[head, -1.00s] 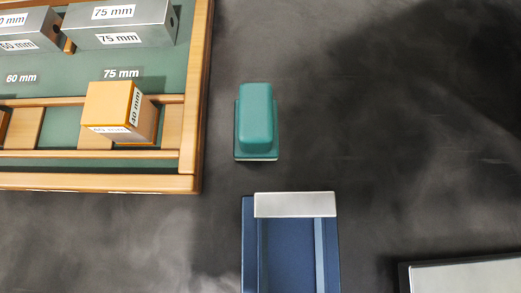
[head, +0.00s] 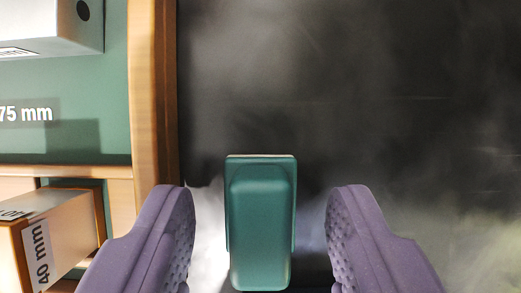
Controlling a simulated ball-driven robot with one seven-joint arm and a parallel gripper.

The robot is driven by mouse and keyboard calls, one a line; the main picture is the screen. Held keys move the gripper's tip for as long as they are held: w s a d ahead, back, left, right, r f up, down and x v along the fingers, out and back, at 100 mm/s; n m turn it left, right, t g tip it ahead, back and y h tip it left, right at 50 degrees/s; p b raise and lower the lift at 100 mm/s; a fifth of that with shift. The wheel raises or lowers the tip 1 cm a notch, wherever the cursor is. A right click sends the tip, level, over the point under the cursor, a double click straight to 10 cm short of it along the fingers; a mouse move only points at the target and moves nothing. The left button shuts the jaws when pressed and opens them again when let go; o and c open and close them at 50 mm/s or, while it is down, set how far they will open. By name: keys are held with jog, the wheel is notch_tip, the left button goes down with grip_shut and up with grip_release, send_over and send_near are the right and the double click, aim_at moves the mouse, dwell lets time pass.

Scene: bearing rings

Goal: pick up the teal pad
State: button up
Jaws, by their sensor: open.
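The teal pad (head: 260,225) is a rounded teal block on a slightly wider, flat base with a pale edge at its far end. It stands on the dark table in the lower middle of the head view. My gripper (head: 262,240) is open, with one purple, dimpled finger on each side of the pad. The near end of the pad is close to the bottom edge of the picture.
A wooden-framed tray (head: 152,90) with a green floor is close on the left. The dark table (head: 400,90) is clear beyond and to the right.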

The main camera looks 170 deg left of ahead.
grip_shut()
jog(key=shift+r, duration=0.15)
